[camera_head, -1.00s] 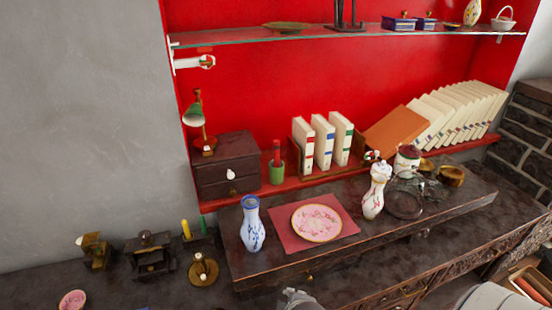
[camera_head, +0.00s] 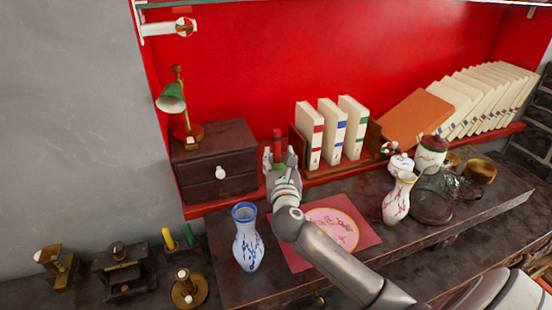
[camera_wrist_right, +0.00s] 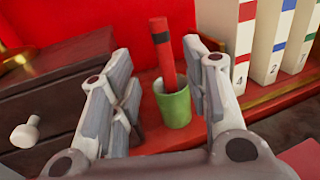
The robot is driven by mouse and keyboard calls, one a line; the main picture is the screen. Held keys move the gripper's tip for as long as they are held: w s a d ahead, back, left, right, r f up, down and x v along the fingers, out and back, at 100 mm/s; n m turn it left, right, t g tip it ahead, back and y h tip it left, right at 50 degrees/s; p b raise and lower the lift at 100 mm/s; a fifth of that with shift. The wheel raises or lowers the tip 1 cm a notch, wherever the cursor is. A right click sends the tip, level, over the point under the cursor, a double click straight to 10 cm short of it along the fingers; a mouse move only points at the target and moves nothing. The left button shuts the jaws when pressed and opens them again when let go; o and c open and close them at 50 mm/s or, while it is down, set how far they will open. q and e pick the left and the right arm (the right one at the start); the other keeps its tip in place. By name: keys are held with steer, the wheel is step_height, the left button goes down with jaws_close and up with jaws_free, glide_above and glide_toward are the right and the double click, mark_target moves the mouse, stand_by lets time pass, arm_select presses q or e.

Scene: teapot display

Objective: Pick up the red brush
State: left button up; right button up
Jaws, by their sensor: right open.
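The red brush (camera_wrist_right: 163,55) has a dark band and stands, slightly tilted, in a small green cup (camera_wrist_right: 176,106) on the red shelf. In the head view the top of the brush (camera_head: 277,136) shows just beyond my right gripper (camera_head: 279,158), which hides most of the cup. My right gripper also shows in the right wrist view (camera_wrist_right: 168,92). It is open, with its fingers to the left and right of the brush and cup; I cannot tell whether they are level with it in depth. Nothing is held. My left gripper is not in view.
A dark drawer box (camera_head: 214,160) stands close on the left. White binders (camera_head: 309,135) stand close on the right. A blue-and-white vase (camera_head: 248,240) and a pink plate (camera_head: 338,222) are in front, the plate under my right arm.

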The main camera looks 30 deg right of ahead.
mark_target(277, 140)
steer(key=x, duration=0.4)
steer(key=shift+w+d+r, duration=0.1)
steer(key=shift+w+r, duration=0.05)
steer(key=shift+r, duration=0.05)
steer(key=shift+w+d+r+p, duration=0.1)
steer(key=shift+w+d+p, duration=0.25)
steer(key=shift+w, duration=0.15)
steer(key=x, duration=0.3)
steer(key=shift+w+d, duration=0.25)
steer(key=shift+w, duration=0.3)
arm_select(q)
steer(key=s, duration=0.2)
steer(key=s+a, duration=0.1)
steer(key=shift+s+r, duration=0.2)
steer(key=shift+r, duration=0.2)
arm_select(e)
steer(key=shift+d, duration=0.1)
jaws_close()
